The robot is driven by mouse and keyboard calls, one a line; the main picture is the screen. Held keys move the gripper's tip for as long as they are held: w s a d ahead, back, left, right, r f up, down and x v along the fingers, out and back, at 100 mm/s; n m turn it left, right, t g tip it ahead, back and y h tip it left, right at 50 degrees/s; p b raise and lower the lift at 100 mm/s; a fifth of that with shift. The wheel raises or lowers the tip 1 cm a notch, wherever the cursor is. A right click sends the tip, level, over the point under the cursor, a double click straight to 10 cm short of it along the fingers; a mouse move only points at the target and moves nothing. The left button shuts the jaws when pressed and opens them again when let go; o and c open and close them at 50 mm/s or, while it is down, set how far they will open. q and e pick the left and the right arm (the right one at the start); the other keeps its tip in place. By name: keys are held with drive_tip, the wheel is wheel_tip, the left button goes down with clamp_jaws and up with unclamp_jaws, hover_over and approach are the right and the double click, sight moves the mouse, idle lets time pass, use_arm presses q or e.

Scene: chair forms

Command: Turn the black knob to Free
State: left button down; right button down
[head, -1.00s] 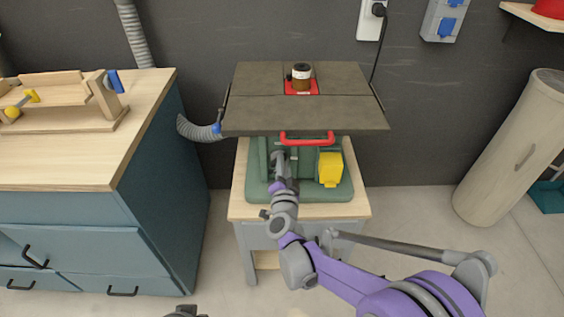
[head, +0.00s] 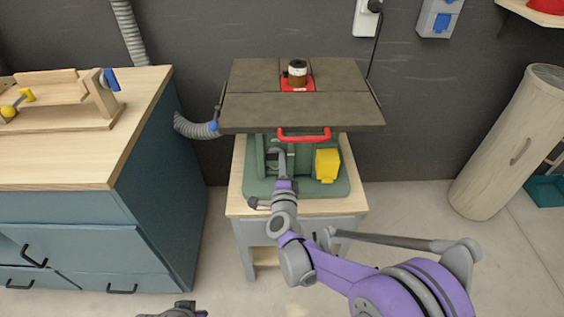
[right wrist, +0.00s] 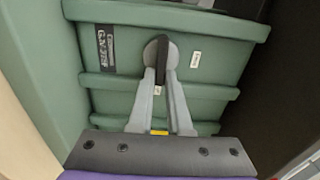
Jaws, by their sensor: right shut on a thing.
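The black knob (right wrist: 161,52) is a bar on a round grey base on the green machine body (right wrist: 140,110), seen in the right wrist view. The bar stands nearly upright in that picture, leaning slightly. My right gripper (right wrist: 161,74) is shut on it, one finger on each side. In the head view, my right gripper (head: 277,158) is at the front of the green machine, below the tabletop, and hides the knob. Small labels sit around the knob, too small to read. Part of my left gripper (head: 180,311) shows at the bottom edge; its fingers are not clear.
The router table's dark top (head: 255,112) overhangs the gripper, with a red handle (head: 303,135) at its front. A yellow box (head: 327,165) is close on the right. A blue cabinet (head: 160,190) stands left. Open floor lies in front.

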idle(0.4)
drive_tip(key=c, duration=0.9)
unclamp_jaws()
drive_tip(key=shift+o, duration=0.2)
drive_tip(key=shift+s, duration=0.15)
drive_tip(key=s, duration=1)
drive_tip(key=shift+s+p, duration=0.3)
drive_tip(key=shift+p, duration=0.1)
